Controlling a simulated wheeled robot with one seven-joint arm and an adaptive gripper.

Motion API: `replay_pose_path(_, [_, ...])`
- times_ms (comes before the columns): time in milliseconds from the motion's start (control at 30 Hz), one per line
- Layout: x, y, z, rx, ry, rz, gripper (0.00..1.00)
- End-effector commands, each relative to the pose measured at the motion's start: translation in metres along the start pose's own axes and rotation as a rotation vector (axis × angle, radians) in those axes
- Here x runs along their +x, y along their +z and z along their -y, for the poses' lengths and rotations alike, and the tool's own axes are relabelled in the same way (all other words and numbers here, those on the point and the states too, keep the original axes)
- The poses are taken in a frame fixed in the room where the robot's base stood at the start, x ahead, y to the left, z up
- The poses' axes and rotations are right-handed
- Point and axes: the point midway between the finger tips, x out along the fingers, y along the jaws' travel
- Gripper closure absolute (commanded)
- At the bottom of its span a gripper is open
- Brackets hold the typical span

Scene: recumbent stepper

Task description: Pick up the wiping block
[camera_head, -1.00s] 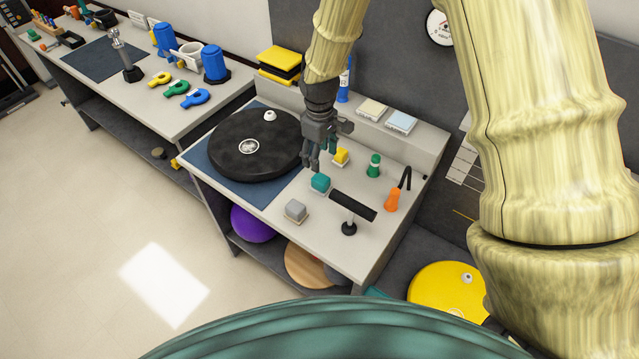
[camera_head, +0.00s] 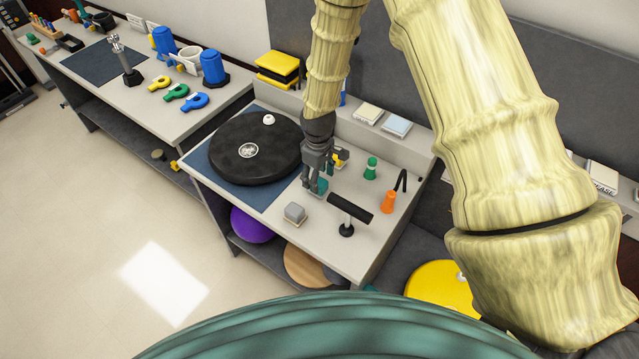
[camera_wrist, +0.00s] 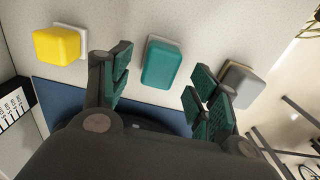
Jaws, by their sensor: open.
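Three small blocks on pale bases stand on the worktop: a teal one (camera_wrist: 161,64), a yellow one (camera_wrist: 57,46) and a grey one (camera_wrist: 240,84). I cannot tell by marking which is the wiping block. My gripper (camera_wrist: 158,82) is open, with the teal block showing between its fingers in the wrist view. In the head view my gripper (camera_head: 315,186) is right over the teal block (camera_head: 321,187) and hides much of it. The grey block (camera_head: 294,213) is in front, and the yellow block (camera_head: 341,157) is behind, partly hidden.
A black disc (camera_head: 225,155) lies on a blue mat to the left. A black T-shaped handle (camera_head: 350,208), an orange piece (camera_head: 387,202) and a green piece (camera_head: 370,168) stand to the right. The front worktop around the grey block is clear.

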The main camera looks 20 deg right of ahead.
Motion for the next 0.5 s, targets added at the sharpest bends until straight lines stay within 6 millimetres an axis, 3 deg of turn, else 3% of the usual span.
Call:
replay_pose_path(300, [0.025,0.002,0.000,0.000,0.000,0.002,0.39])
replay_pose_path(500, [0.031,0.002,-0.001,0.000,0.001,0.000,0.39])
